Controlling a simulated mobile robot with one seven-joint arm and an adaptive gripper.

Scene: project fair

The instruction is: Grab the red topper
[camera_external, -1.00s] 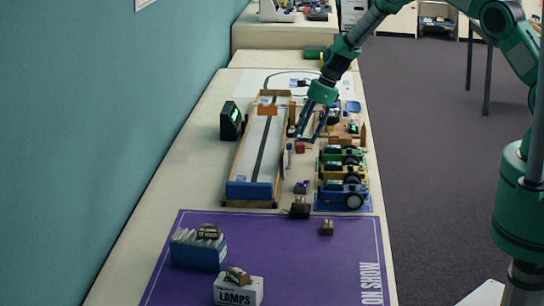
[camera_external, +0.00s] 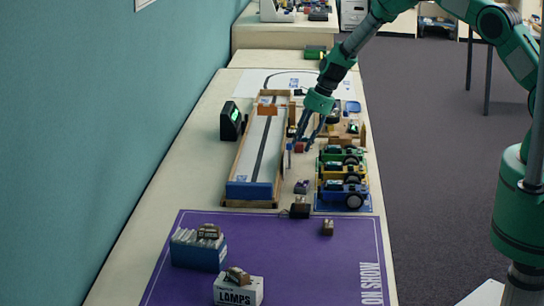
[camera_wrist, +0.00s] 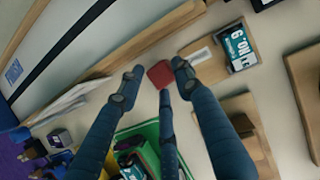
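The red topper (camera_wrist: 160,74) is a small red block. In the wrist view it sits between my gripper's fingertips (camera_wrist: 157,82), with a narrow gap to the left and right ones. A third finger lies just below it in that view, and I cannot tell whether it touches. In the external view the red topper (camera_external: 299,147) is on the table right of the long ramp, partly covered by the fingers. My gripper (camera_external: 303,143) points down over it, with its fingers open.
The wooden-sided ramp (camera_external: 272,118) stands left of my gripper. Several toy cars (camera_external: 343,190) are lined up to the right and nearer. Wooden pieces and a "NO. 6" card (camera_wrist: 238,48) lie close by. A purple mat (camera_external: 290,272) with boxes covers the near table.

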